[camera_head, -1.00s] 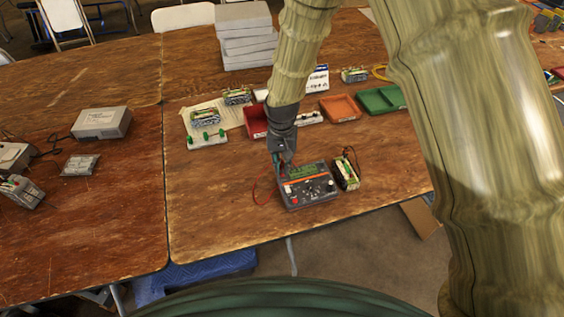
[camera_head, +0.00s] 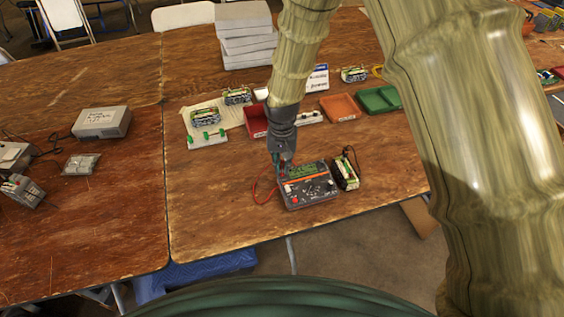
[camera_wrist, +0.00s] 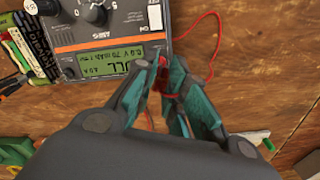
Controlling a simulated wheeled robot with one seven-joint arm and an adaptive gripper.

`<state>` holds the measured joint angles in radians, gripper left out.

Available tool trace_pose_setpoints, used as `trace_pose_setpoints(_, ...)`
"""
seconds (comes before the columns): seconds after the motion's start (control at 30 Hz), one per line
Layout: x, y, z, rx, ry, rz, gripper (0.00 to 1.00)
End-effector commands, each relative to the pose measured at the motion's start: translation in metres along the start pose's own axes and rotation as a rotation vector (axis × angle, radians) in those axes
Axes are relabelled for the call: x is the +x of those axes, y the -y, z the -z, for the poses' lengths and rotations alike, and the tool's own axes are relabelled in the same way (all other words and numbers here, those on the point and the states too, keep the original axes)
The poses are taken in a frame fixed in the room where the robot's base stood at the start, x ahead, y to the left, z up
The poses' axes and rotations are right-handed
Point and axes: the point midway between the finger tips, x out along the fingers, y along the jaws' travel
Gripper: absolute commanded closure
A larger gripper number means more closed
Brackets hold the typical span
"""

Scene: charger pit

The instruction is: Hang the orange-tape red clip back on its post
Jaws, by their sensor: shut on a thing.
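My gripper (camera_head: 281,162) is at the back left corner of the dark charger (camera_head: 310,190), just above the table. In the wrist view its teal fingers (camera_wrist: 166,88) are closed around a small red clip (camera_wrist: 162,76), close to the edge of the charger's lit green display (camera_wrist: 108,62). The fingers hide most of the clip, and I cannot make out orange tape on it. A red lead (camera_head: 257,190) loops out to the left of the charger. A white stand with green upright pieces (camera_head: 207,138) is at the back left; I cannot tell which post is the clip's.
A battery pack (camera_head: 345,172) with leads stands right of the charger. Red (camera_head: 255,122), orange (camera_head: 341,107) and green (camera_head: 380,99) trays lie behind. Grey boxes (camera_head: 246,35) are stacked at the back.

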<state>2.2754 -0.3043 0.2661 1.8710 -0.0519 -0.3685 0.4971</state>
Motion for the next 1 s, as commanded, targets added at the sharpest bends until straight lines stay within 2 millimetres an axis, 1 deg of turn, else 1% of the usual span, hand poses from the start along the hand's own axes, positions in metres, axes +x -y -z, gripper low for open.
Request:
trace_pose_setpoints(0.2, 0.0002, 0.0001, -0.0001, 0.0, 0.0, 0.0, 0.99)
trace_pose_setpoints(0.23, 0.0002, 0.0001, -0.0001, 0.0, 0.0, 0.0, 0.81)
trace_pose_setpoints(0.33, 0.0002, 0.0001, -0.0001, 0.0, 0.0, 0.0, 0.63)
trace_pose_setpoints(0.37, 0.0002, 0.0001, -0.0001, 0.0, 0.0, 0.0, 0.61)
trace_pose_setpoints(0.87, 0.0002, 0.0001, -0.0002, 0.0, 0.0, 0.0, 0.61)
trace_pose_setpoints(0.93, 0.0002, 0.0001, -0.0002, 0.0, 0.0, 0.0, 0.52)
trace_pose_setpoints(1.0, 0.0002, 0.0001, -0.0002, 0.0, 0.0, 0.0, 0.52)
